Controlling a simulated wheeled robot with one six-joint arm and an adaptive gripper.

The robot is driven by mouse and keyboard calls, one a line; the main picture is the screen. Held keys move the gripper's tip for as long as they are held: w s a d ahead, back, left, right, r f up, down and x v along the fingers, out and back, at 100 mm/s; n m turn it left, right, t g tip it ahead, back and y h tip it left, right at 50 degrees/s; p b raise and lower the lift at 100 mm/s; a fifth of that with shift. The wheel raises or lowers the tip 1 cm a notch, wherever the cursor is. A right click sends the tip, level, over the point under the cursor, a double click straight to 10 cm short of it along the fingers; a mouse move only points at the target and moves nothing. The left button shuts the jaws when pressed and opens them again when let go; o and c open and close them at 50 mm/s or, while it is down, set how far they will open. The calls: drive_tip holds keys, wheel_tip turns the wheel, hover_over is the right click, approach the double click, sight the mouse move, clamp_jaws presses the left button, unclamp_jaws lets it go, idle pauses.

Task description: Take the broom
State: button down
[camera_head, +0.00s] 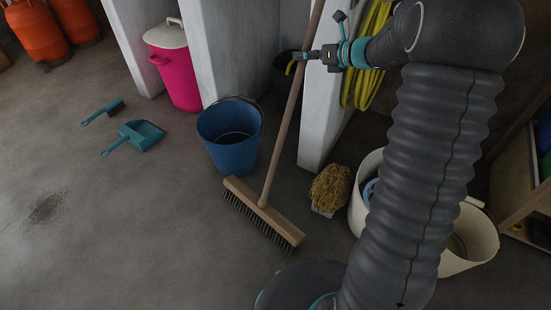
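The broom (283,135) leans upright at a slant, with a long wooden handle and a wide wooden head (262,212) with dark bristles on the floor. The top of its handle runs out of the picture. My gripper (297,60) is at the upper part of the handle, reaching in from the right. Its dark fingers cross the handle there, and a small yellow tip shows just left of it. The fingers are too small to tell whether they are closed on the handle or only around it.
A blue bucket (230,140) stands left of the handle, and a pale wall end (325,115) stands behind it. A sponge-like yellow bundle (330,187) and white tubs (470,240) are at right. A teal dustpan (138,135) and hand brush (103,112) lie left; the left floor is mostly clear.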

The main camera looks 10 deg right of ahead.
drive_tip(key=c, duration=1.6)
unclamp_jaws()
drive_tip(key=shift+r, duration=0.1)
clamp_jaws()
drive_tip(key=s+a+r+n+t+h+b, duration=0.1)
drive_tip(key=s+a+r+b, duration=0.4)
drive_tip(key=s+a, duration=0.8)
drive_tip(key=shift+s+a+n, duration=0.25)
drive_tip(key=shift+a+n, duration=0.55)
drive_tip(key=shift+a, duration=0.5)
drive_tip(key=shift+r, duration=0.1)
drive_tip(key=shift+r+p, duration=2.65)
drive_tip(key=shift+r, duration=0.2)
